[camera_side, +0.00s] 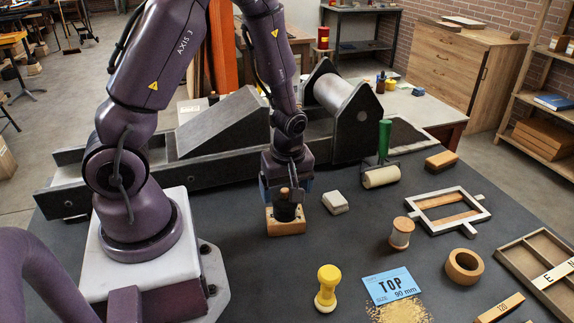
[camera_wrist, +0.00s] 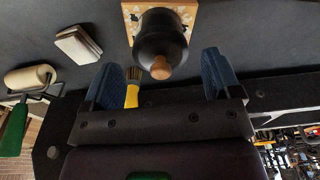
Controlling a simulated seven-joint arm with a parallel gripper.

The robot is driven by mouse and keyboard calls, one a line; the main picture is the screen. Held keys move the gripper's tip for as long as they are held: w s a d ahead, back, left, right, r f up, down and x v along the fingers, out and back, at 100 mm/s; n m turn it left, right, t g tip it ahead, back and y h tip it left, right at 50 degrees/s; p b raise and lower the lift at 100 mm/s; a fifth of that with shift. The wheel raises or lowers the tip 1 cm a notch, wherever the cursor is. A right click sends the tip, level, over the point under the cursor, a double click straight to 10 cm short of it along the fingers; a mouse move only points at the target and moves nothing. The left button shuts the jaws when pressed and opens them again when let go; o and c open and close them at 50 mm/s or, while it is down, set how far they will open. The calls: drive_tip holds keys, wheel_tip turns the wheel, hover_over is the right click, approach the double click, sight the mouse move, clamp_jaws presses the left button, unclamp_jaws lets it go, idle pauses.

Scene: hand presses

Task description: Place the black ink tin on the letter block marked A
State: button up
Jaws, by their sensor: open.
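The black ink tin (camera_side: 286,210) has a wooden knob on its lid and stands upright on a wooden block (camera_side: 285,228). In the wrist view the tin (camera_wrist: 158,36) sits near the middle of the block (camera_wrist: 186,14), whose pale top shows dark marks at the edges. The tin hides most of that top, so I cannot read a letter A. My gripper (camera_side: 285,190) is just above the tin, blue fingers spread. In the wrist view the gripper (camera_wrist: 158,72) has one finger on each side of the tin's knob, with clear gaps.
A white block (camera_side: 335,202) lies right of the wooden block. The press (camera_side: 230,125) stands behind.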

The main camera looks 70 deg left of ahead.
wheel_tip(320, 180, up, 8)
wheel_tip(320, 180, up, 11)
drive_tip(key=m+t+h, duration=0.1)
drive_tip(key=m+t, duration=0.2)
drive_tip(key=m, duration=0.6)
hover_over(287, 201)
drive_tip(key=s+d, duration=0.2)
drive_tip(key=d, duration=0.3)
drive_tip(key=s+d+r+m+t, duration=0.2)
drive_tip(key=s+r+m, duration=0.4)
drive_tip(key=m, duration=0.3)
drive_tip(key=shift+d+r+t, duration=0.3)
drive_tip(key=shift+d+r, duration=0.1)
drive_tip(key=shift+d, duration=0.45)
